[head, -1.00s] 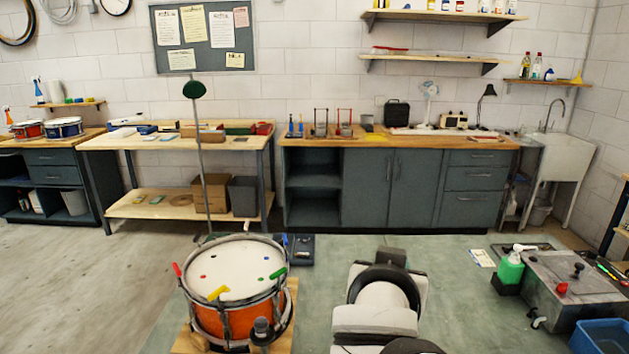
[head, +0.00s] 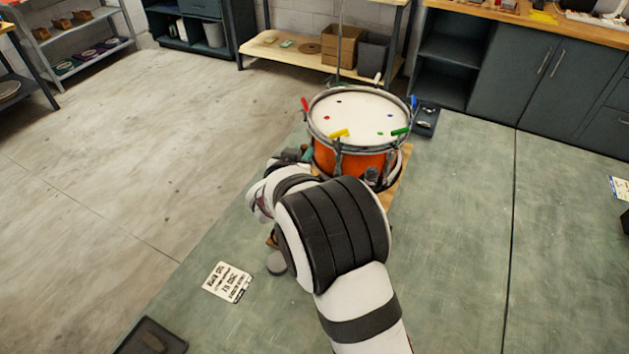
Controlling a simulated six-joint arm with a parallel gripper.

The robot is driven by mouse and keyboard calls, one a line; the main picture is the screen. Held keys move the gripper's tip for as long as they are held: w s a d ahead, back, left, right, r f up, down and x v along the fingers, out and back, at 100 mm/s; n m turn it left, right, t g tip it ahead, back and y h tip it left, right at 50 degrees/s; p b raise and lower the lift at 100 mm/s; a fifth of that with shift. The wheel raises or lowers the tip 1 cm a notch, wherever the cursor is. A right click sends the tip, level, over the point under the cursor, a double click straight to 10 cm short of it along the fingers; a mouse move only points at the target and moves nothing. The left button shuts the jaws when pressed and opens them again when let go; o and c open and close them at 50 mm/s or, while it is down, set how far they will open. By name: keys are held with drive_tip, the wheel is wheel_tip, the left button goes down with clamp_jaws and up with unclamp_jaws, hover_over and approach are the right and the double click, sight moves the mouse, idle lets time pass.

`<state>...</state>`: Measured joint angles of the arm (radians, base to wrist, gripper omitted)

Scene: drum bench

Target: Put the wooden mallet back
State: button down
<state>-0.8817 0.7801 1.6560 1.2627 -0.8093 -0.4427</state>
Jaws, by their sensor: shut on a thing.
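The drum (head: 362,160) has an orange shell and a white head, and it stands upright. Red, yellow, green and blue pieces sit around its rim. A small pale peg-like piece (head: 378,78) shows at its back rim; I cannot tell what it is. My arm reaches up from the bottom of the head view to the drum's near left side. Its thick links hide my gripper and whatever is in it. I cannot make out the wooden mallet anywhere in the head view.
A wooden board (head: 400,180) lies under the drum. A printed card (head: 228,282) and a dark tray (head: 152,338) lie to the left on the green bench top (head: 455,250). A small dark tray (head: 425,120) is behind the drum at right.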

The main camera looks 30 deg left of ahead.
wheel_tip(320, 180, down, 8)
drive_tip(key=shift+f, duration=0.15)
drive_tip(key=shift+f, duration=0.25)
drive_tip(key=c, duration=0.8)
unclamp_jaws()
drive_tip(key=shift+d, duration=0.1)
drive_tip(key=shift+o, duration=0.2)
